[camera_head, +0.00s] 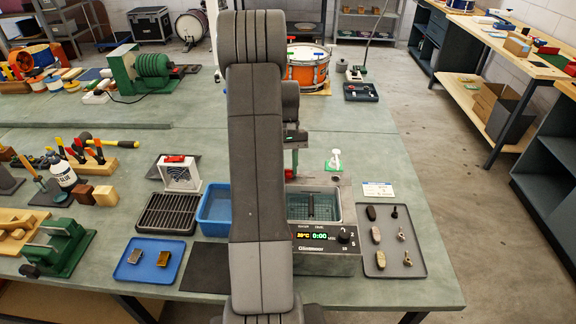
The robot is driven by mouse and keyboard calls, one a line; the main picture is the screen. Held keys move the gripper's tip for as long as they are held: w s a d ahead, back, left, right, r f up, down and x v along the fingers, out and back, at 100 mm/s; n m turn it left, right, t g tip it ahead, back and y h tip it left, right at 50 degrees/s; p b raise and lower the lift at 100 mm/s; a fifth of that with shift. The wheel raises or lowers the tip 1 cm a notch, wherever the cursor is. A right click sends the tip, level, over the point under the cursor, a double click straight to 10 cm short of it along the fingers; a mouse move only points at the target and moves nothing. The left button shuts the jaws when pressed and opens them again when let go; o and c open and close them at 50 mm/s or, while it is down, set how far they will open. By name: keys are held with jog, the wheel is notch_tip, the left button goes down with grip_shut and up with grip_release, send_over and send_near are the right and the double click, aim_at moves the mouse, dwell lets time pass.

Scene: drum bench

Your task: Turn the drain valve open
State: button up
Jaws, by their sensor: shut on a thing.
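The metal tank unit (338,262) with a lit display stands at the table's front edge, right of my arm. It has an open basin with a basket inside. A small red part (289,174), which looks like the drain valve's handle, shows at its back left. My gripper (292,168) points down at this red part, and its fingertips appear shut on it. My arm covers much of the unit's left side, so the valve body and its exact angle are hidden.
A blue bin (214,204), a black rack (170,213) and a blue tray (149,259) lie left of my arm. A grey tray (394,255) with small parts lies right of the unit. A white item on a green base (335,161) stands behind it.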

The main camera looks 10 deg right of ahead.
jog(key=o, duration=0.9)
jog(key=shift+o, duration=0.2)
jog(key=b+v, duration=0.1)
jog(key=v, duration=1.2)
jog(key=shift+r+b, duration=0.3)
jog(key=shift+r, duration=0.1)
jog(key=shift+d+f, duration=0.1)
jog(key=p+x, duration=0.1)
jog(key=x, duration=1.2)
jog(key=shift+f+p, duration=0.3)
